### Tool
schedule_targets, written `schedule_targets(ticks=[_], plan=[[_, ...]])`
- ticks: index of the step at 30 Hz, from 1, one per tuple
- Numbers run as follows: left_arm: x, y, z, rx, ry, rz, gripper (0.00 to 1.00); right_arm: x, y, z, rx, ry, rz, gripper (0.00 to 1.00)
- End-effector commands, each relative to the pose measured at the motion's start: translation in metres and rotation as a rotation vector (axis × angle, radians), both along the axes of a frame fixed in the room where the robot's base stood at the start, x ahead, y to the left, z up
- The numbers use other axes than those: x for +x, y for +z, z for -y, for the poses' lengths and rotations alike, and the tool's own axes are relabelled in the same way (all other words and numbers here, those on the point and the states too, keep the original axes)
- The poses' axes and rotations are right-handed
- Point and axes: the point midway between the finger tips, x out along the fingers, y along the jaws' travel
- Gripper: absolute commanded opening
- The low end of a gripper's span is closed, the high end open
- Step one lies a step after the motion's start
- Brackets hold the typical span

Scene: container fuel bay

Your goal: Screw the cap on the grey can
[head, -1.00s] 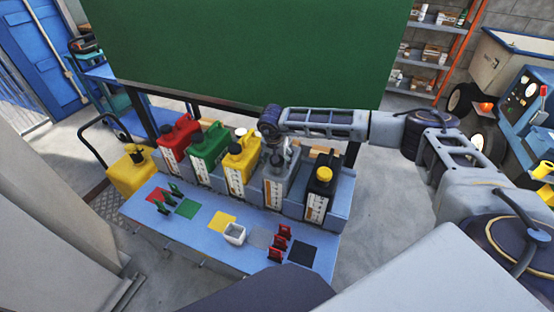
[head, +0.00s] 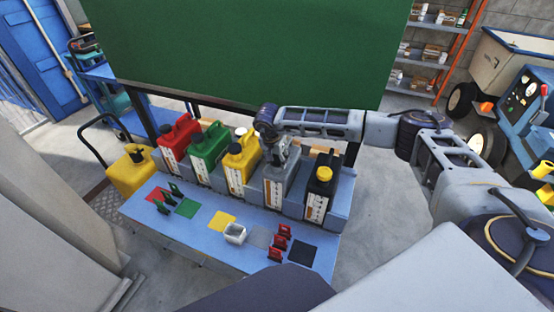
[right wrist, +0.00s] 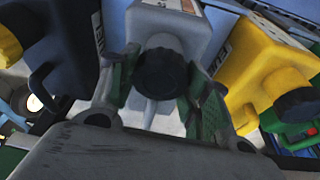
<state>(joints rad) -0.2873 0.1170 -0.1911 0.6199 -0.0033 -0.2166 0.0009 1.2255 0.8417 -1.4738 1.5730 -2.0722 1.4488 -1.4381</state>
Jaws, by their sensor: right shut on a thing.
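The grey can (head: 280,188) stands in the row on the blue bench, between a yellow can and a black can. In the right wrist view the grey can (right wrist: 185,22) is upper centre. A black ribbed cap (right wrist: 162,74) is at its top, between the green-padded fingers of my right gripper (right wrist: 162,85). The right gripper (head: 282,152) is shut on the cap, right above the can in the head view. The cap hides the neck, so I cannot tell how it is seated. My left gripper is not in view.
The yellow can (head: 241,160) and black can (head: 320,188) stand close on either side. Green (head: 209,150) and red (head: 178,140) cans stand further left. A green panel (head: 250,50) stands behind.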

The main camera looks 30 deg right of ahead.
Motion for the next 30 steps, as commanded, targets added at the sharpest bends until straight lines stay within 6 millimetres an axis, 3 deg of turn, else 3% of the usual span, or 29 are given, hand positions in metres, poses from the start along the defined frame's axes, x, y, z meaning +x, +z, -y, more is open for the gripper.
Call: schedule_targets(ticks=[1,24,25,29,30], plan=[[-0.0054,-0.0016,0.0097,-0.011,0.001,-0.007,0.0,0.0001,-0.0008,-0.0002,-0.001,-0.028,-0.001,0.19],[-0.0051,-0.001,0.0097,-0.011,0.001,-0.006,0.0,0.0003,-0.0008,0.0009,-0.001,-0.536,0.0,0.19],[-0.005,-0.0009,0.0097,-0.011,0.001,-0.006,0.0,0.0003,-0.0007,0.0012,-0.001,-0.547,0.0,0.49],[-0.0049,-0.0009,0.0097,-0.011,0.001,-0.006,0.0,0.0002,-0.0006,0.0012,-0.001,-0.541,0.0,0.66],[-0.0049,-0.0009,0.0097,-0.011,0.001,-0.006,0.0,0.0002,-0.0006,0.0011,-0.001,-0.54,0.0,0.66]])
